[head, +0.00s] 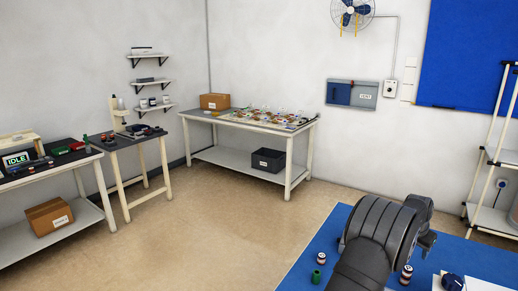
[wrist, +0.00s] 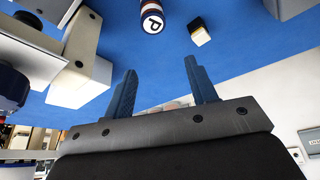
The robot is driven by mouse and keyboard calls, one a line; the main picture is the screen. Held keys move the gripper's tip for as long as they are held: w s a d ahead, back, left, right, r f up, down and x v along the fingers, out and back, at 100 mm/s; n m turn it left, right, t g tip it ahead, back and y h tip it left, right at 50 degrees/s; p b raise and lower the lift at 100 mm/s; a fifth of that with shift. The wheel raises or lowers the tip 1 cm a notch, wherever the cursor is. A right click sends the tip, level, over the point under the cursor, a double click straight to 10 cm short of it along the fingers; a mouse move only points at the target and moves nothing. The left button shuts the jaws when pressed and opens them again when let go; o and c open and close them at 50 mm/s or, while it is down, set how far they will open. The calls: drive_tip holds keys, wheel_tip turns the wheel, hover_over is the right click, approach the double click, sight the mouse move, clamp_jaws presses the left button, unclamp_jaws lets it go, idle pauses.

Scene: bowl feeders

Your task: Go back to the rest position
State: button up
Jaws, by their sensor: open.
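My gripper (wrist: 160,78) shows in the wrist view with its two blue ridged fingers spread apart. Nothing is held between them. In the head view my dark arm reaches over the blue table (head: 322,240) at the lower right, and my gripper (head: 428,243) is partly hidden behind its own wrist. A striped cylinder with a letter P on its end (wrist: 152,22) lies beyond the fingertips in the wrist view, apart from them. A small block with a dark side and a pale yellow end (wrist: 201,37) is beside it.
A green cylinder (head: 316,276), striped cylinders (head: 406,272) and a dark blue round part (head: 452,282) stand close around my arm on the blue table. Pale blocks (wrist: 82,65) fill the wrist view's left. A white shelf rack (head: 480,210) stands at right. Open floor lies left.

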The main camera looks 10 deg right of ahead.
drive_tip(key=s+a+f+m+g, duration=0.1)
drive_tip(key=s+a+m, duration=0.35)
drive_tip(key=a, duration=1.05)
drive_tip(key=s+a+f+m+g, duration=0.1)
drive_tip(key=s+a, duration=0.7)
drive_tip(key=a, duration=0.8)
drive_tip(key=w+a+f, duration=0.2)
drive_tip(key=w+f, duration=0.1)
drive_tip(key=w, duration=0.3)
drive_tip(key=shift+w+f+h, duration=0.15)
drive_tip(key=shift+f+h, duration=0.15)
drive_tip(key=shift+f, duration=0.1)
drive_tip(key=shift+o, duration=0.5)
